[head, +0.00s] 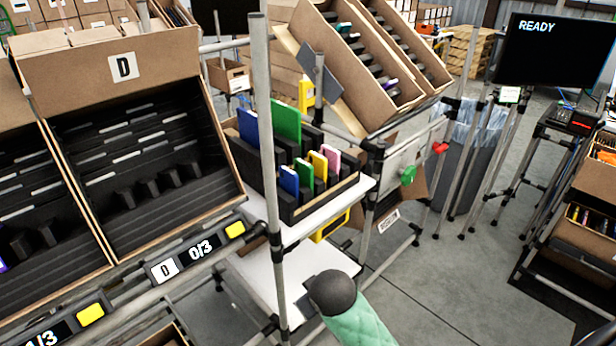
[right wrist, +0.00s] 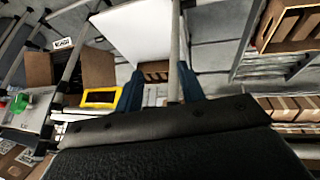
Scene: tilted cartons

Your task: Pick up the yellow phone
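The yellow phone (head: 318,164) stands upright in a black slotted rack (head: 325,199) inside a carton on a white shelf, in the middle of the head view. A pink phone (head: 331,158) is to its right, and a green phone (head: 303,172) and a blue phone (head: 289,181) are to its left. My right gripper shows in the right wrist view (right wrist: 160,74) with its two blue fingers apart and nothing held between them. No phone can be made out in that view. The left gripper is in neither view.
A metal post (head: 268,130) stands in front of the rack's left part. Taller blue (head: 248,128) and green (head: 286,119) items stand behind the phones. A tilted carton marked D (head: 125,68) is at the left. A lower white shelf (head: 262,285) lies below.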

